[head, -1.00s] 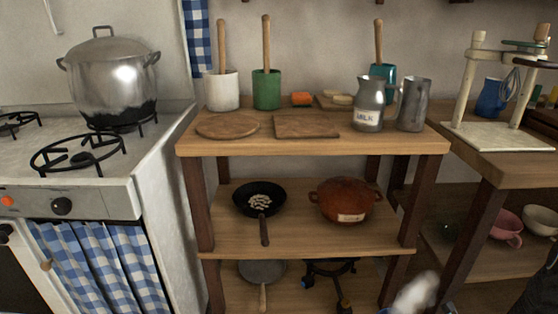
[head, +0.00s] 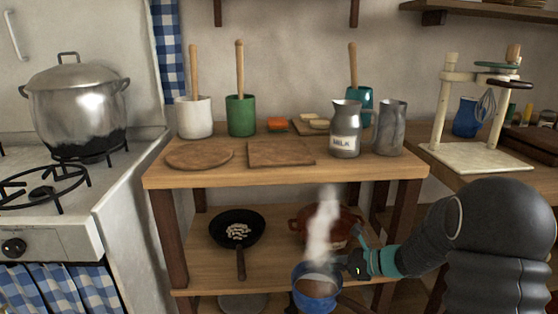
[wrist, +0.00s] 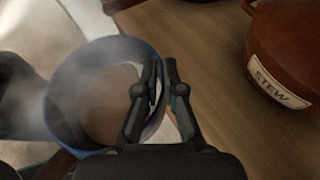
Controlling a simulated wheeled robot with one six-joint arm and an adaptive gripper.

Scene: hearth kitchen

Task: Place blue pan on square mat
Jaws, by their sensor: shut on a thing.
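The blue pan (head: 298,272) holds something brown, and pale steam rises from it. It hangs in front of the shelf stand, below the tabletop, at the lower middle of the head view. My gripper (head: 356,264) is shut on the pan at its right side. In the wrist view the pan (wrist: 75,65) lies under and left of my gripper's fingers (wrist: 160,75), which cover part of its rim. The square mat (head: 282,152), a flat brown board, lies bare on the tabletop, higher than the pan.
The round mat (head: 199,153) lies left of the square one. The milk jug (head: 345,130) and a grey pitcher (head: 390,128) stand to its right, with crocks behind. A black skillet (head: 237,227) and the stew pot (wrist: 285,45) sit on the middle shelf.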

